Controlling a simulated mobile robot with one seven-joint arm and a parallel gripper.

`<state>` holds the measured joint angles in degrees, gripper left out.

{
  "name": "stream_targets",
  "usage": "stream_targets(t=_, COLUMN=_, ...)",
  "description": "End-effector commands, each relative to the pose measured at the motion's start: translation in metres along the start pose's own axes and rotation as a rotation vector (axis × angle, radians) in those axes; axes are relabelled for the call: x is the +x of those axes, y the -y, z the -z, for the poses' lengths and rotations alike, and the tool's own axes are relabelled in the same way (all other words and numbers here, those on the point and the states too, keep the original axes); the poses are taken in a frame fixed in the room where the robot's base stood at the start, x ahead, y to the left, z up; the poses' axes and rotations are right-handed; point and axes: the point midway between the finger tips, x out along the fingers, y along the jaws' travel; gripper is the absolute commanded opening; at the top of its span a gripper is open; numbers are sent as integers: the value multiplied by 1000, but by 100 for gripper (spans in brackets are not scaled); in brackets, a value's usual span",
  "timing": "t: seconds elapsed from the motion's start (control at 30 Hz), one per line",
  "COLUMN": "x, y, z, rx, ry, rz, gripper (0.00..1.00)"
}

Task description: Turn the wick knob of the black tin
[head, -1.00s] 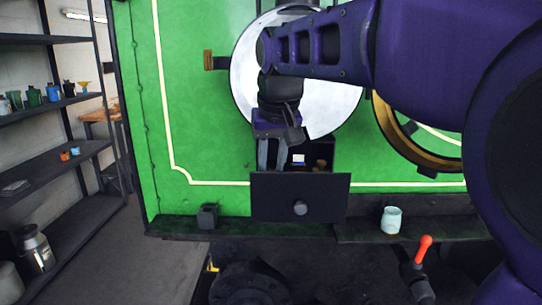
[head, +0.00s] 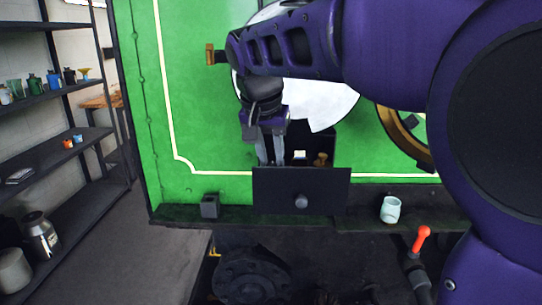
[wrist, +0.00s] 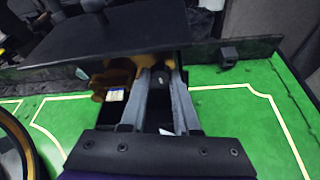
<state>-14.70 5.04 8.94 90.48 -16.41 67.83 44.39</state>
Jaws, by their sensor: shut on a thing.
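A black open-topped box (head: 326,140), which seems to be the black tin, stands against the green panel in the head view. Its upright front plate (head: 300,190) bears a round dark knob (head: 301,201). My gripper (wrist: 163,74) reaches down behind this plate, with its fingertips inside the box. In the wrist view the fingers are around a small dark round piece (wrist: 165,73), seemingly the wick knob, beside an amber-brown body (wrist: 150,62). A brass piece (wrist: 113,76) and a small white-and-blue block (wrist: 117,95) are left of the fingers. The plate partly hides the contact in the head view.
A pale cup (head: 390,209) stands on the dark ledge right of the box. A small black block (head: 209,206) is on the ledge to the left. A red-handled lever (head: 421,240) rises at lower right. A brass-rimmed ring (head: 404,135) is on the right.

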Motion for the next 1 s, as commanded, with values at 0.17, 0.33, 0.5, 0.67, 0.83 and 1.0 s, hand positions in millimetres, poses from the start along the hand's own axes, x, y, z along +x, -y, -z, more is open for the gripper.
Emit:
stream_targets(t=0.17, x=0, y=0, z=0, rx=1, ry=0, rz=0, gripper=0)
stream_targets(t=0.33, x=0, y=0, z=0, rx=0, ry=0, rz=0, gripper=39)
stream_targets(t=0.5, x=0, y=0, z=0, rx=0, ry=0, rz=0, gripper=60)
stream_targets(t=0.67, x=0, y=0, z=0, rx=0, ry=1, rz=0, gripper=60)
stream_targets(t=0.83, x=0, y=0, z=0, rx=0, ry=1, rz=-1, gripper=60)
stream_targets(t=1.0, x=1, y=-1, z=0, rx=-30, ry=1, rz=13, gripper=60)
